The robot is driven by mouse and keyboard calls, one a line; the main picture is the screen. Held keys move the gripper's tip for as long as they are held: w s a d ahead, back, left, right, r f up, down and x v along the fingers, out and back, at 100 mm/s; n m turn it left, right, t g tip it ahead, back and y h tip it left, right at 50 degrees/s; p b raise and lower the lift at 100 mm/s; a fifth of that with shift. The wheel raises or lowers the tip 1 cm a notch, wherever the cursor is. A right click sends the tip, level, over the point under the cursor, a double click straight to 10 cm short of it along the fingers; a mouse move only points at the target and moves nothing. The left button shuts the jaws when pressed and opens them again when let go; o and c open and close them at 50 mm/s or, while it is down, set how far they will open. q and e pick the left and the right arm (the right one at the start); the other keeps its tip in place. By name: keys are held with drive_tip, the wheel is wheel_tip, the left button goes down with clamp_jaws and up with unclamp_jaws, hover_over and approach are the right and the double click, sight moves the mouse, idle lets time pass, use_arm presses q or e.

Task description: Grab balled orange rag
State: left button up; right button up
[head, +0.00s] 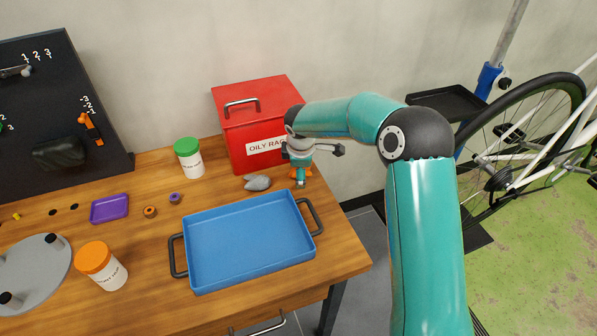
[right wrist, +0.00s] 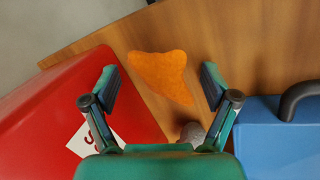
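The balled orange rag (right wrist: 163,75) lies on the wooden table in the right wrist view, between and just beyond my open fingertips. In the head view only small orange bits of the rag (head: 308,172) show beside my right gripper (head: 300,178), which covers most of it. In the right wrist view my right gripper (right wrist: 160,88) is open, with nothing between its fingers. The fingers appear above the rag; I cannot tell the exact height. My left gripper is not in view.
A red oily-rag bin (head: 255,120) stands close behind the rag. A grey rag (head: 257,183) lies left of my gripper. A blue tray (head: 250,283) with dark handles sits in front. Green-lidded (head: 188,160) and orange-lidded (head: 103,268) jars stand leftward. The table's right edge is near.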

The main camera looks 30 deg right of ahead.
drive_tip(key=c, duration=1)
drive_tip(key=shift+r, duration=0.15)
